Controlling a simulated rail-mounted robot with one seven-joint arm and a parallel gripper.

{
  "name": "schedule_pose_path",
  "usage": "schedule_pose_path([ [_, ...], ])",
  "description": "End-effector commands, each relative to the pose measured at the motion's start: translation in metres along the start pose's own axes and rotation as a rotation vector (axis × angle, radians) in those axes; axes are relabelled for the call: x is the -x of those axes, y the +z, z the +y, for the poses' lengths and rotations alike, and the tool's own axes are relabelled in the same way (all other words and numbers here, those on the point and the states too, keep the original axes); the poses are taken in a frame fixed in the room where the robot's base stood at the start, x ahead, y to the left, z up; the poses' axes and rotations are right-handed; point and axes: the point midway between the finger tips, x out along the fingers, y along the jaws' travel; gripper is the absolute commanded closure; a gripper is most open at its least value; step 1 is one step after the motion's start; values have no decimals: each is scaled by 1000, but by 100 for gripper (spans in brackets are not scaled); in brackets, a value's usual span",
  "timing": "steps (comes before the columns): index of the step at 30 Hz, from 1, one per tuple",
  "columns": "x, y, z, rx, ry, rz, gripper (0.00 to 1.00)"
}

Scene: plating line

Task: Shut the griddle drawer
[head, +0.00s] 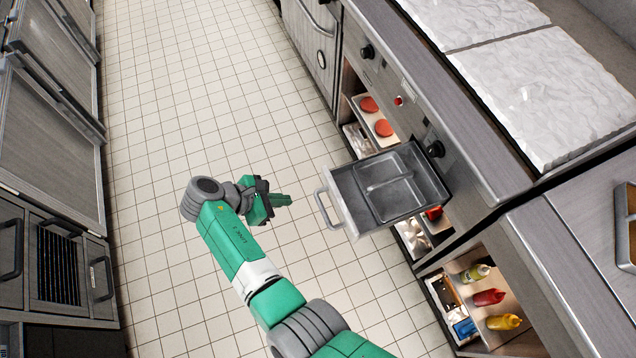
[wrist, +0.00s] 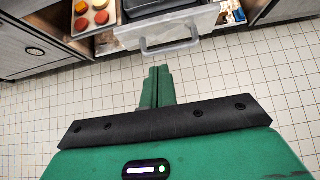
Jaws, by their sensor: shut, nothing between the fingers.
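The griddle drawer (head: 344,205) is pulled out from the counter front in the head view, with its metal tray and dividers showing from above. Its light front panel bears a bar handle (head: 322,208) facing the aisle. In the wrist view the drawer front (wrist: 185,25) and its handle (wrist: 170,46) are at the top, beyond the fingertips. My gripper (head: 290,199) is shut and empty, a little left of the handle in the head view, pointing toward it with a small gap. The green fingers (wrist: 158,70) are together in the wrist view.
The griddle counter (head: 440,100) has knobs and a red button. An open shelf below holds red patties (head: 383,128). A lower right shelf holds sauce bottles (head: 489,297). Steel cabinets (head: 50,130) line the left side. The tiled aisle floor (head: 200,90) is clear.

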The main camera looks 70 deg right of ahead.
Motion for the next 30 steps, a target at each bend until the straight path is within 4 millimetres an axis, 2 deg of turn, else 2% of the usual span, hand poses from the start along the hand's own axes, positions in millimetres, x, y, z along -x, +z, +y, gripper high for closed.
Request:
schedule_pose_path([
  [5, -25, -3, 0, -3, -1, 1, 100],
  [16, -105, -4, 0, -5, 1, 3, 100],
  [21, -121, 16, 1, -7, 3, 3, 100],
  [30, -129, 26, 1, -4, 4, 3, 100],
])
